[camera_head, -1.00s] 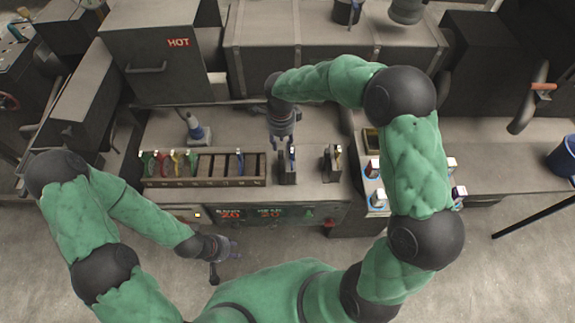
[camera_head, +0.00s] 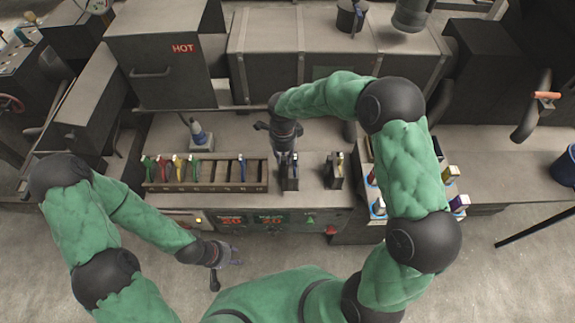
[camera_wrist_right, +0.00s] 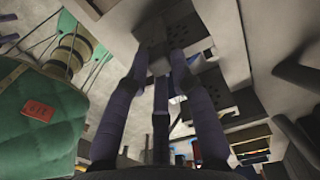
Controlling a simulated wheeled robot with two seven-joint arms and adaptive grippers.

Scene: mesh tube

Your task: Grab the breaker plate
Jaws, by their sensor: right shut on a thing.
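My right gripper (camera_head: 289,156) is at the left of two small dark stands (camera_head: 290,183) on the bench. In the right wrist view its long dark fingers (camera_wrist_right: 158,66) close together on a grey block-like piece (camera_wrist_right: 151,52), which I take for the breaker plate. The fingers hide most of the piece, and I cannot tell whether it is clear of the stand. A second dark stand (camera_head: 334,175) with a light tab is just to the right. My left gripper (camera_head: 232,252) is open and empty, low in front of the bench.
A slotted rack (camera_head: 215,187) with several coloured-handled pieces lies left of the stands. A box marked HOT (camera_head: 160,65) and a long housing (camera_head: 335,55) close off the back. A blue bucket (camera_head: 566,168) is far right.

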